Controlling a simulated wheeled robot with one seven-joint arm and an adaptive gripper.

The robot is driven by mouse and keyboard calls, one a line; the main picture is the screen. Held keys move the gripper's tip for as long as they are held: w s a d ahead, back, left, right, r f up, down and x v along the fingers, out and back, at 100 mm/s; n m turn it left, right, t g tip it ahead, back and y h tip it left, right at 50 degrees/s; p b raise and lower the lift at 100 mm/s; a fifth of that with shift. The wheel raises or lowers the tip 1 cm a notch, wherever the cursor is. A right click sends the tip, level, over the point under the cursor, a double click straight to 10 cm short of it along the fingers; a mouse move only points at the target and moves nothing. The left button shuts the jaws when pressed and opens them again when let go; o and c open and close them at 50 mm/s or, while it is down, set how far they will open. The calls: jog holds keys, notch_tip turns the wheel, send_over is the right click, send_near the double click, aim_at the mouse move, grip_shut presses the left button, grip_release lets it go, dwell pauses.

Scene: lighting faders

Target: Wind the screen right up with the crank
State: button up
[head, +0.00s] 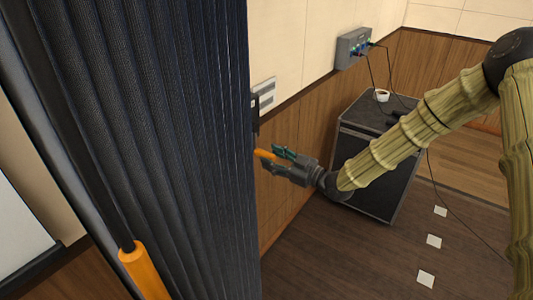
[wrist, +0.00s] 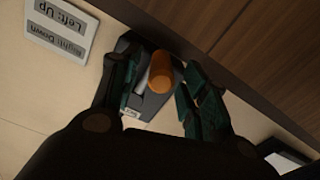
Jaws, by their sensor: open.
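The crank's orange knob (wrist: 166,73) shows in the wrist view on a dark grey wall unit (wrist: 150,103) with a light grey lever part beside it. My gripper (wrist: 160,66) is open with a green-padded finger on either side of the knob. I cannot tell if either finger touches it. In the head view my gripper (head: 272,160) reaches the wall just right of the curtain, with the orange knob (head: 264,154) at its fingertips. The crank unit is mostly hidden behind the curtain there. A pale panel at lower left may be the screen (head: 20,235); I cannot tell.
A dark pleated curtain (head: 150,120) fills the left, with an orange-handled rod (head: 144,272) in front. A wall sign (wrist: 62,28) reads "Left: Up" and "Right: Down". A black case (head: 368,175) with a cup (head: 381,95) stands right, below a wall box (head: 354,48) with cables.

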aim_at(257, 151)
jog(key=shift+x, duration=1.55)
grip_shut()
